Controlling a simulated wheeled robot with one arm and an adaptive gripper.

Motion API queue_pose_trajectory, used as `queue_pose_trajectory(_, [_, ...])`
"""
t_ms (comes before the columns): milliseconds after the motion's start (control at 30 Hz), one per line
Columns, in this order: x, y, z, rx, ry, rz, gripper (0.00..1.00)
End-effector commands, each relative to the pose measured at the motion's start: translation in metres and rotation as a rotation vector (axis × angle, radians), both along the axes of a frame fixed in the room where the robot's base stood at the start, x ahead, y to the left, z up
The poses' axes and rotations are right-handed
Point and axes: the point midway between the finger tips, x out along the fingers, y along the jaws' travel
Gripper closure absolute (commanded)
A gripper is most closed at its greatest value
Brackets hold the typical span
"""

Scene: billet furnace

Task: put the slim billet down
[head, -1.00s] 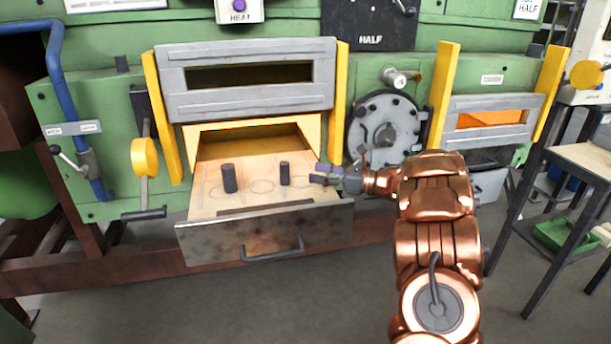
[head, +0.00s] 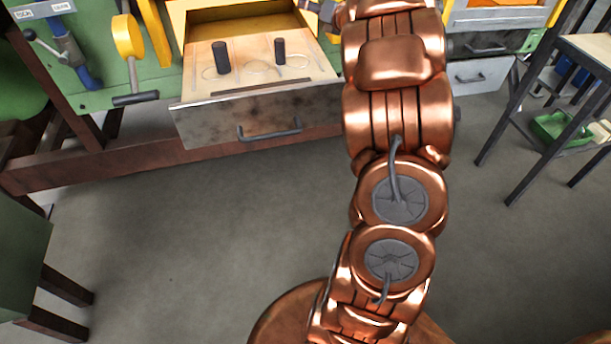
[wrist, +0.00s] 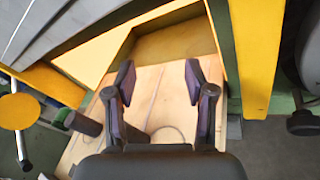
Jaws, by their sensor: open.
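The slim billet (head: 280,50) is a dark thin cylinder standing upright on the pale floor of the pulled-out drawer (head: 255,112), at the right. A thicker dark billet (head: 221,57) stands upright to its left. My gripper (head: 328,12), partly cut off at the top of the head view, is above and to the right of the slim billet, apart from it. In the wrist view my gripper (wrist: 160,76) is open, with nothing between its fingers. A dark cylinder (wrist: 84,123) shows left of the fingers there; I cannot tell which billet it is.
Faint circles mark the drawer floor. A yellow-framed opening (head: 250,22) lies behind the drawer. A yellow-knobbed lever (head: 128,37) stands left, and a dark-legged table (head: 590,50) right. The grey floor (head: 220,210) in front is clear.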

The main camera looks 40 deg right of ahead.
Motion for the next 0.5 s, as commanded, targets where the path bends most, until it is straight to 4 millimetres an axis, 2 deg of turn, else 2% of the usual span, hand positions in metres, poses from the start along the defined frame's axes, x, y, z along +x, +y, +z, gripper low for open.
queue_pose_trajectory(33, [0.001,0.004,0.01,0.064,0.007,-0.073,0.46])
queue_pose_trajectory(200, [-0.013,0.007,0.028,0.331,0.013,-0.339,0.46])
queue_pose_trajectory(333, [-0.038,0.019,0.029,0.562,0.01,-0.539,0.46])
queue_pose_trajectory(500, [-0.084,0.052,0.011,0.886,0.015,-0.793,0.46])
